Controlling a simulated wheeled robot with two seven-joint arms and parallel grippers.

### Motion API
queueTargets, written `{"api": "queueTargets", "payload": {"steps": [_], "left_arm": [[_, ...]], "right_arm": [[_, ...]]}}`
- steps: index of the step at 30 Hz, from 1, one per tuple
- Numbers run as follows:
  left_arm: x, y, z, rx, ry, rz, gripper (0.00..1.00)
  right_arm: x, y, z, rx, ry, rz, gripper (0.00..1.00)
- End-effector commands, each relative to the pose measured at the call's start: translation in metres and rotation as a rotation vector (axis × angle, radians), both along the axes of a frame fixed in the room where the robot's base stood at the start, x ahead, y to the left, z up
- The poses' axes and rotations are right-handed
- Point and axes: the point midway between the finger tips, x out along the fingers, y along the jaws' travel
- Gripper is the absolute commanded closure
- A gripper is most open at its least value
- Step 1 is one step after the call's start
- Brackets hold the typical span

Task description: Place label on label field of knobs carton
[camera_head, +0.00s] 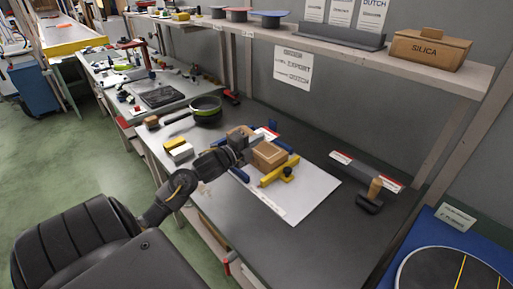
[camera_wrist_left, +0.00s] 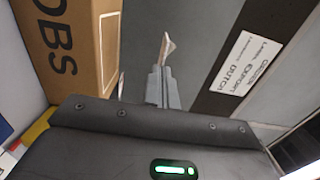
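The knobs carton (camera_head: 268,156) is a small brown box on the white board on the bench. In the left wrist view its printed side (camera_wrist_left: 75,40), with the letters "OBS", stands upright at the left. My left gripper (camera_head: 241,146) is just left of the carton in the head view. In the left wrist view its fingers (camera_wrist_left: 165,70) are close together. A thin pale, tan-edged piece, apparently the label (camera_wrist_left: 167,46), sticks out from their tips, clear of the carton. My right gripper is not in view.
A yellow bar (camera_head: 278,173) and blue pieces (camera_head: 240,174) flank the carton. A dark strip with red-and-white ends (camera_head: 366,171) and a wooden-handled tool (camera_head: 371,196) lie to the right. A pan (camera_head: 206,111) stands behind left. The board's front (camera_head: 285,205) is clear.

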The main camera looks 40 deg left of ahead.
Motion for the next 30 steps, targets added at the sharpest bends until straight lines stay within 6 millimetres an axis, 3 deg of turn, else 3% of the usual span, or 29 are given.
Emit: {"api": "queueTargets", "payload": {"steps": [9, 21, 30], "left_arm": [[0.003, 0.003, -0.035, -0.002, 0.002, 0.001, 1.00], [0.003, 0.003, -0.041, 0.000, 0.001, 0.001, 1.00], [0.003, 0.003, -0.049, 0.000, 0.001, 0.001, 1.00]], "right_arm": [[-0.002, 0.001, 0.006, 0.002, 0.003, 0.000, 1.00], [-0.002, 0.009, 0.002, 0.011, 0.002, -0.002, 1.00], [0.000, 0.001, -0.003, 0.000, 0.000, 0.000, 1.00]]}}
